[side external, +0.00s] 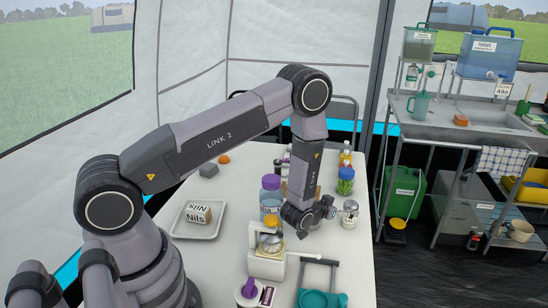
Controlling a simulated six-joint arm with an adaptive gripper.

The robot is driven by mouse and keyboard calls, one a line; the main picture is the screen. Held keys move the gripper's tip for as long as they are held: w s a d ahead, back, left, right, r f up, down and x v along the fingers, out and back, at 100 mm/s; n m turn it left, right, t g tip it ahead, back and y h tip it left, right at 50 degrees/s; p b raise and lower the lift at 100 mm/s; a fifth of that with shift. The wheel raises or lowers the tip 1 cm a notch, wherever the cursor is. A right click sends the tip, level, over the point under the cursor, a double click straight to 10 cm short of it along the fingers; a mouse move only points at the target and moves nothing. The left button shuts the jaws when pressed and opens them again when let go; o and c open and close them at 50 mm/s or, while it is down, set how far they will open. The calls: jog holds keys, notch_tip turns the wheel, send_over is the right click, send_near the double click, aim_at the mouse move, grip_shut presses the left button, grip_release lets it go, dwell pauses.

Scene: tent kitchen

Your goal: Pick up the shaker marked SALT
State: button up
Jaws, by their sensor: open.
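My gripper (330,207) is low over the white table, at the end of my downward-reaching arm, and it is open. Just to its right stands a small shaker-like container (350,220) with a metallic top and a pale body. The fingers are close to it; I cannot tell whether they touch it. No SALT marking can be read at this size, so I cannot tell which container is the salt shaker. Part of the table behind my wrist and forearm is hidden.
A jar with a purple lid (271,183) stands left of my wrist. A green container (345,186) and small bottles (345,157) stand behind. A kitchen scale (266,266) and a teal pan (322,299) are in front. A tray (180,233) holds a "Nils" block.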

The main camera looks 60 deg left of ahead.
aim_at(347, 209)
jog(key=w+f, duration=0.1)
jog(key=w, duration=0.1)
jog(key=w+f, duration=0.1)
jog(key=shift+w+a+f, duration=0.25)
jog(key=shift+a+f, duration=0.05)
jog(key=shift+w+f, duration=0.25)
jog(key=shift+w, duration=0.3)
jog(key=c, duration=1.3)
